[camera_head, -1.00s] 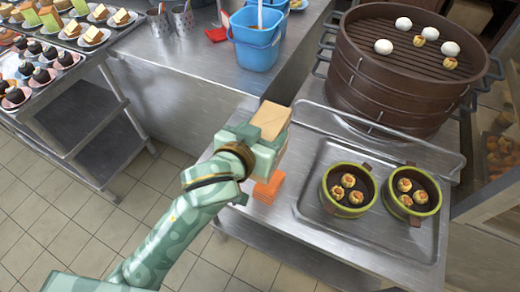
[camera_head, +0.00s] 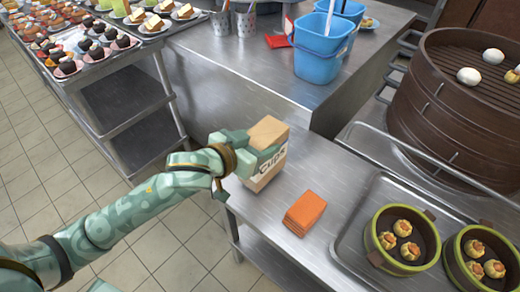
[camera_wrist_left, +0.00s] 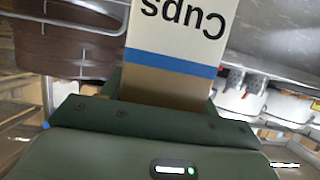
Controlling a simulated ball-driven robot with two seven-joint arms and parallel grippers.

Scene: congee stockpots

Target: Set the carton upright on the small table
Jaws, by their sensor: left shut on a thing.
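The carton (camera_head: 272,136) is a tan and white box with "Cups" printed on its side. My left gripper (camera_head: 254,157) is shut on it. In the head view the carton looks roughly upright, tan face up, at the left end of the low steel table (camera_head: 345,200). I cannot tell whether its base touches the steel. In the left wrist view the carton (camera_wrist_left: 175,50) rises from between the fingers, with its print upside down and a blue stripe below. My right gripper is not in view.
An orange stack (camera_head: 304,213) lies on the table just right of the carton. A metal tray (camera_head: 350,235) with green-rimmed steamers (camera_head: 402,239) is further right. A large brown steamer (camera_head: 450,110) stands behind. A blue bucket (camera_head: 320,58) is on the counter behind.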

